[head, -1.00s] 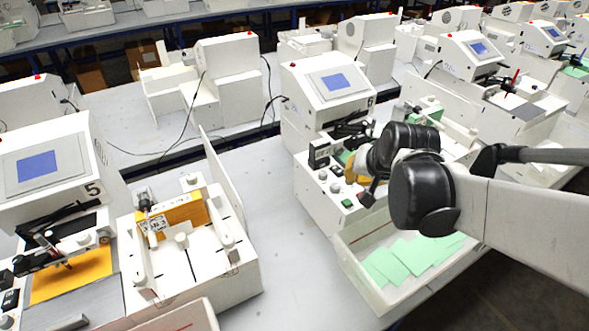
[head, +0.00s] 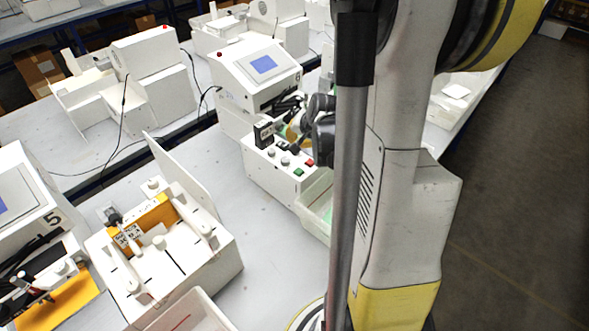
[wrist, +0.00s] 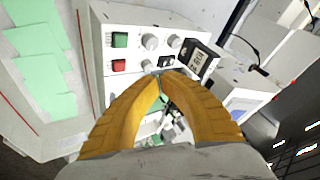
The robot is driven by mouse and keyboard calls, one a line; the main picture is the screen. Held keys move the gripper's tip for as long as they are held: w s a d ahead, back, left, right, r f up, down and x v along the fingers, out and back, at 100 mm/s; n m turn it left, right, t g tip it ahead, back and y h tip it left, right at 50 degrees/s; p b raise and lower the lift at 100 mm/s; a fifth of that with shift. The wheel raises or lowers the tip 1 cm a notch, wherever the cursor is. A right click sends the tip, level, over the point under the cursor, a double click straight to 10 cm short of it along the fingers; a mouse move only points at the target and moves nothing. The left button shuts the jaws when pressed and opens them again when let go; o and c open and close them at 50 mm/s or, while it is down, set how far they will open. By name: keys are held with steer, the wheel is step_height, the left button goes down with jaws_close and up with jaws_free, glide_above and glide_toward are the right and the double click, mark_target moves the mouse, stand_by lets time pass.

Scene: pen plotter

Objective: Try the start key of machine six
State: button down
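In the wrist view the green key (wrist: 120,40) sits above the red key (wrist: 118,66), left of several grey knobs (wrist: 150,42). My gripper (wrist: 161,77) has yellow fingers with tips together and nothing seen between them. The tips are over the panel's lower edge, right of the red key and apart from both keys. In the head view my arm partly hides the gripper.
A black display box (wrist: 201,60) stands right of the knobs, close to my fingers. A white tray (head: 313,205) adjoins the panel; green cards (wrist: 45,75) show in the wrist view. Another machine marked 5 (head: 22,205) stands at left.

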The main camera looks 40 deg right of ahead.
steer(key=b, duration=0.7)
glide_toward(294, 167)
steer(key=x, duration=0.3)
steer(key=w+x, duration=0.1)
steer(key=x, duration=0.1)
steer(key=shift+d+r, duration=0.2)
steer(key=shift+r, duration=0.05)
steer(key=shift+f, duration=0.1)
stand_by(0.6)
steer(key=shift+f+b, duration=0.3)
steer(key=shift+b, duration=0.3)
steer(key=shift+f+b, duration=0.4)
steer(key=shift+b, duration=0.05)
stand_by(0.4)
steer(key=shift+r, duration=0.15)
steer(key=shift+r+p, duration=0.65)
steer(key=shift+r, duration=0.05)
